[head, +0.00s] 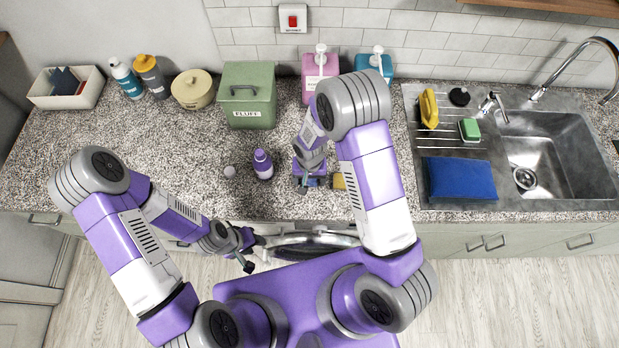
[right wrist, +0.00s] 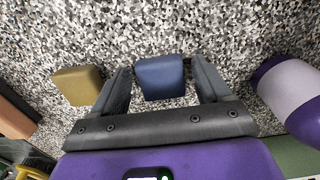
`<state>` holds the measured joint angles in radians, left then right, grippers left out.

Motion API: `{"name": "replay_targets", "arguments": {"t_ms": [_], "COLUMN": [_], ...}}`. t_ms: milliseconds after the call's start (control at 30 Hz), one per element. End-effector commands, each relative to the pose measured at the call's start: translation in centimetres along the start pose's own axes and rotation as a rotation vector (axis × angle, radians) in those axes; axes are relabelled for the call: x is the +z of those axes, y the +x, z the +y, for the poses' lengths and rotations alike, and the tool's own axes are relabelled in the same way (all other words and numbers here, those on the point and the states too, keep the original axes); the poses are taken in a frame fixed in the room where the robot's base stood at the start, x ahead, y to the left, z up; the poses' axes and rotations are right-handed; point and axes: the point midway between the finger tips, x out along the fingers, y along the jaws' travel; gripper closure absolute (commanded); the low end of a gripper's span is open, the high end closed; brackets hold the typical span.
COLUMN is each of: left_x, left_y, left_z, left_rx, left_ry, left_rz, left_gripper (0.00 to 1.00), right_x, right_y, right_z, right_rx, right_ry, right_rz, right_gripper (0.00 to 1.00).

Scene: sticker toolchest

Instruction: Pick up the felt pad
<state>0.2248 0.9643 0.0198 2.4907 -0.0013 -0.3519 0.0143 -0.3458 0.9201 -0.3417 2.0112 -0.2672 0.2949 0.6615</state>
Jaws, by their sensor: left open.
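A small blue block (right wrist: 160,78), which I take to be the felt pad, lies on the speckled counter between the fingers of my right gripper (right wrist: 165,85). The fingers are open, with a narrow gap on each side of it. In the head view the blue block (head: 313,182) is partly hidden by my right gripper (head: 311,185), which points down at the counter's front. My left gripper (head: 254,252) is open and empty, low in front of the counter edge.
A yellow block (right wrist: 78,86) lies beside the blue one. A purple bottle (head: 263,165) and a small grey round thing (head: 230,171) stand left of my right gripper. A green canister (head: 249,98) and pump bottles stand behind. A blue cloth (head: 460,178) lies by the sink.

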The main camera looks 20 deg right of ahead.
Motion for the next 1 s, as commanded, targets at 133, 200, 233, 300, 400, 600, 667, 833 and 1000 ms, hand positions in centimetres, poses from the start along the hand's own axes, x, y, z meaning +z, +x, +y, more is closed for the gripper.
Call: {"name": "replay_targets", "arguments": {"t_ms": [133,200,233,300,400,600,667,833,1000], "left_x": [0.0,0.0,0.0,0.0,0.0,0.0,0.0,0.0,0.0], "left_y": [0.0,0.0,0.0,0.0,0.0,0.0,0.0,0.1,0.1], "left_z": [0.0,0.0,0.0,0.0,0.0,0.0,0.0,0.0,-0.1], "left_rx": [0.000,0.000,0.000,0.000,0.000,0.000,0.000,0.000,0.000], "left_ry": [0.000,0.000,0.000,0.000,0.000,0.000,0.000,0.000,0.000], "left_rz": [0.000,0.000,0.000,0.000,0.000,0.000,0.000,0.000,0.000], "left_gripper": [0.57,0.57,0.57,0.57,0.57,0.57,0.57,0.57,0.57], "right_x": [0.0,0.0,0.0,0.0,0.0,-0.1,-0.1,-0.1,-0.1], "right_y": [0.0,0.0,0.0,0.0,0.0,-0.5,-1.2,-4.2,-7.5], "right_z": [0.0,0.0,0.0,0.0,0.0,0.0,-0.1,-0.1,-0.1], "right_rx": [0.000,0.000,0.000,0.000,0.000,-0.001,-0.002,-0.003,-0.003], "right_ry": [0.000,-0.001,-0.001,0.000,-0.001,-0.001,-0.001,-0.002,0.000], "right_rz": [0.000,0.000,0.000,0.000,0.000,0.002,0.004,0.006,0.004], "right_gripper": [0.47,0.58,0.62,0.73,0.74,0.74,0.74,0.74,0.74]}}
